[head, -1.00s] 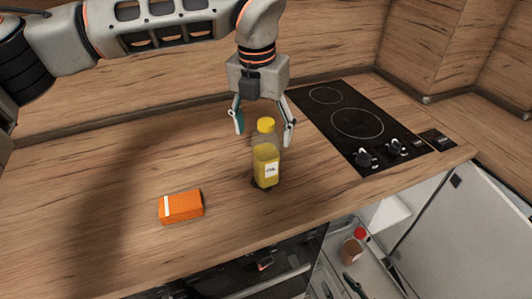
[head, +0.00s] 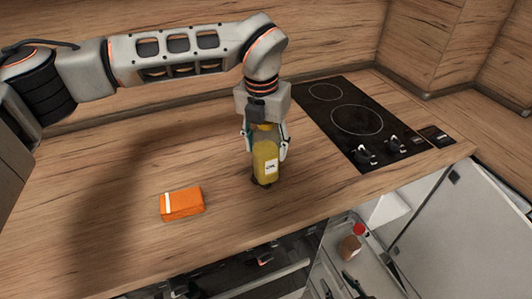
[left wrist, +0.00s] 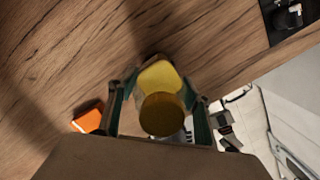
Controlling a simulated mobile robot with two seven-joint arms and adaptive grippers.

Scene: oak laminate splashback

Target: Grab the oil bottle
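The oil bottle (head: 265,163) stands upright on the wooden counter, with yellow oil, a white label and a yellow cap. My left gripper (head: 266,150) points down over it, one finger on each side. The fingers appear to rest against the bottle's sides below the cap. In the left wrist view the yellow cap (left wrist: 162,115) sits between the two fingers (left wrist: 160,88). The gripper's palm partly hides the cap in the head view. My right gripper is not in view.
An orange box (head: 182,204) lies on the counter left of the bottle. A black hob (head: 345,118) with knobs is to the right. Below the front edge, an open drawer (head: 335,262) holds a red-capped jar (head: 350,246). The counter left of the bottle is largely clear.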

